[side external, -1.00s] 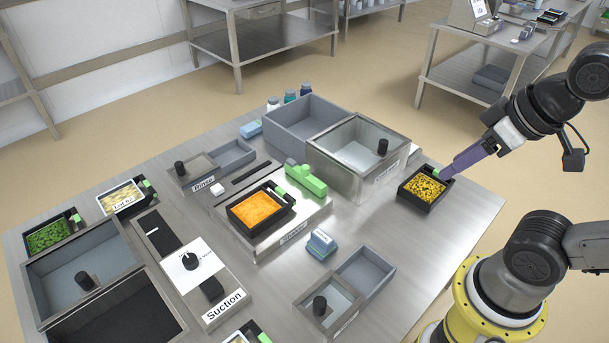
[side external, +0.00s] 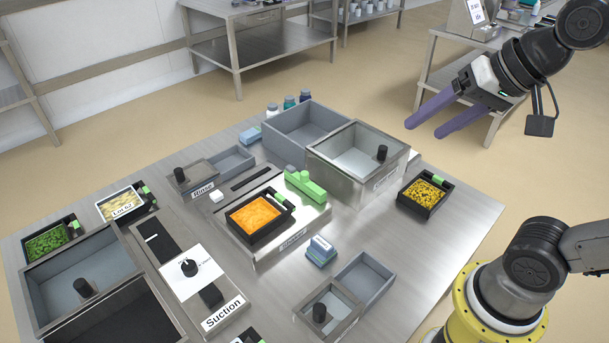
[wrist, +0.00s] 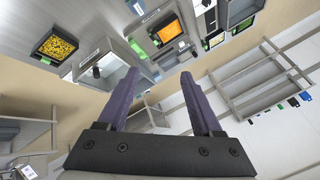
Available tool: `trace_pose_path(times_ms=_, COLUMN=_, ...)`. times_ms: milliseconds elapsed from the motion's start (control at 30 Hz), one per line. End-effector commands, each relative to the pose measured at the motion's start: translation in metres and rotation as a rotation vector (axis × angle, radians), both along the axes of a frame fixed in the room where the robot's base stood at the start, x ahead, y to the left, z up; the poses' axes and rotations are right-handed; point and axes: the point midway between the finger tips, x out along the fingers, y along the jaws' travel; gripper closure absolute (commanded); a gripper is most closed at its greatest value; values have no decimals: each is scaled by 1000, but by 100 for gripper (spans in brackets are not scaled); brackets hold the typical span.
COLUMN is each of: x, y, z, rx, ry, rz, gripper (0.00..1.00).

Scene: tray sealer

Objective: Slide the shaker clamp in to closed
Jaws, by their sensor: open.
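The green shaker clamp (side external: 305,185) sits on the steel shaker base (side external: 262,256), at the far right edge of a black tray (side external: 268,236) of orange food. From this angle I cannot tell whether the clamp touches the tray. The orange-filled tray also shows in the wrist view (wrist: 168,32). My gripper (side external: 424,130) is open and empty, raised in the air above and beyond the table's right side, well apart from the clamp. Its two purple fingers also show spread apart in the wrist view (wrist: 159,73).
A black tray of yellow food (side external: 425,193) stands on the right of the table. A tall steel bin (side external: 345,180) with a black knob stands between it and the clamp. A blue-and-white block (side external: 321,250) and a grey lidded box (side external: 365,277) are in front.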

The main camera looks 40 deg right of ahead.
Motion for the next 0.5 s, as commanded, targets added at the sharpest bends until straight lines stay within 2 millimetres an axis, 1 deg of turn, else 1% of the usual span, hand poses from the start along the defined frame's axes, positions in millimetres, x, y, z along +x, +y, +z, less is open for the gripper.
trace_pose_path(times_ms=33, x=16, y=1, z=10, rx=55, ry=3, rz=-62, gripper=33)
trace_pose_path(times_ms=100, x=37, y=2, z=21, rx=131, ry=9, rz=-147, gripper=33)
trace_pose_path(times_ms=167, x=57, y=2, z=29, rx=198, ry=19, rz=-224, gripper=33)
trace_pose_path(times_ms=267, x=96, y=1, z=38, rx=313, ry=44, rz=-358, gripper=33)
trace_pose_path(times_ms=300, x=113, y=-1, z=40, rx=358, ry=55, rz=-415, gripper=33)
trace_pose_path(times_ms=367, x=140, y=-5, z=41, rx=426, ry=73, rz=-497, gripper=33)
trace_pose_path(times_ms=400, x=157, y=-7, z=41, rx=468, ry=86, rz=-550, gripper=33)
trace_pose_path(times_ms=467, x=183, y=-12, z=37, rx=527, ry=106, rz=-627, gripper=33)
trace_pose_path(times_ms=500, x=200, y=-16, z=33, rx=565, ry=121, rz=-679, gripper=33)
